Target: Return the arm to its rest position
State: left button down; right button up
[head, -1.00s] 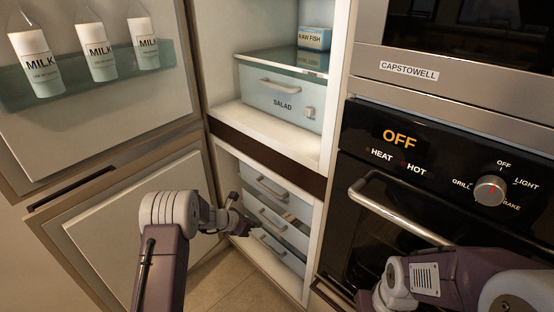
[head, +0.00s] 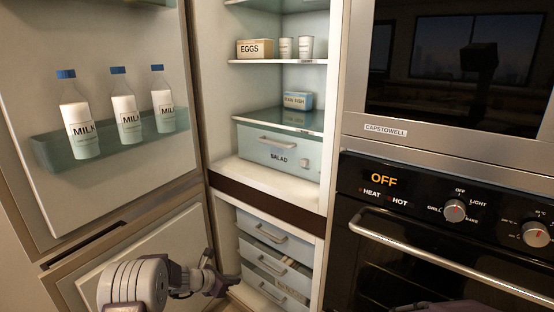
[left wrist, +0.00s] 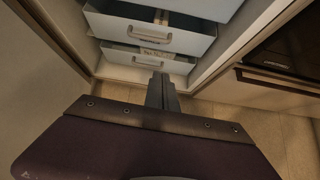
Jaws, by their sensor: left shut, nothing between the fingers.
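My left arm comes in at the bottom left of the head view, and its gripper (head: 229,281) is in front of the lower freezer drawers (head: 262,256). In the left wrist view the left gripper (left wrist: 162,82) points toward the drawers (left wrist: 150,36). Its fingers are together with nothing between them. The drawers sit inside the open lower compartment. The middle one looks slightly pulled out, with pale packages inside. Of my right arm only a dark sliver shows at the bottom edge of the head view, and its gripper is not visible.
The fridge door (head: 100,110) with milk bottles (head: 126,108) and the freezer door (head: 140,252) stand open on the left. The salad drawer (head: 280,158), raw fish box (head: 298,101) and eggs box (head: 255,48) are in the fridge. The oven (head: 440,240) is closed at right, reading OFF.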

pick_arm(q)
jog(key=s+d+r+m+p, duration=0.25)
jog(key=r+p, duration=0.25)
jog(key=r, duration=0.4)
jog(key=s+d+r+m+g+p, duration=0.1)
jog(key=s+r+p, duration=0.3)
jog(key=r, duration=0.5)
jog(key=s+d+r+m+p, duration=0.1)
jog(key=d+r+m+p, duration=0.1)
jog(key=r+p, duration=0.6)
jog(key=s+r+m+g+y+p, duration=0.1)
jog(key=s+r+m+g+p, duration=0.2)
jog(key=s+r+m+p, duration=0.65)
jog(key=s+a+f+m+g+y+b, duration=0.1)
jog(key=s+a+f+m+y, duration=0.1)
jog(key=s+m, duration=0.4)
jog(key=s+a+f+m+g+y+b, duration=0.1)
jog(key=s+a+f+m, duration=0.3)
jog(key=s, duration=0.7)
jog(key=a+m+y, duration=0.1)
jog(key=a+m, duration=0.1)
jog(key=shift+a+m+g+y, duration=0.3)
jog(key=shift+a+y, duration=0.1)
